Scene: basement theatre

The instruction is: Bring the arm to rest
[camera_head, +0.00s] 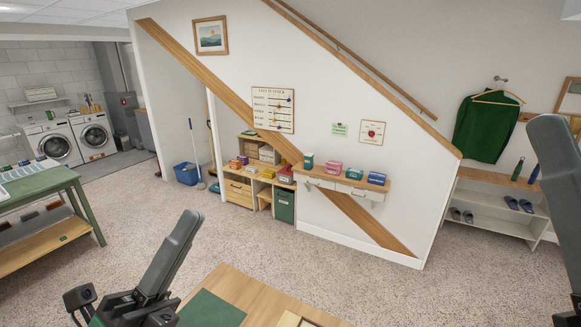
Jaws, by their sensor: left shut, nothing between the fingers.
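My left gripper (185,222) is in the lower left of the head view. It is shut and empty, and its grey-green fingers point up and to the right. It is held in the air near the left end of a wooden table (236,284), touching nothing that I can see. A dark grey part of my right arm (558,175) stands at the right edge, cut off by the frame. It does not show whether the right gripper is open or shut.
The wooden table bears a green mat (212,310). A green workbench (50,185) stands at left. A wall shelf (335,183) holds several small boxes, and a low cubby unit (240,187) is beside it. A shoe rack (492,205) stands at right. The carpet between is clear.

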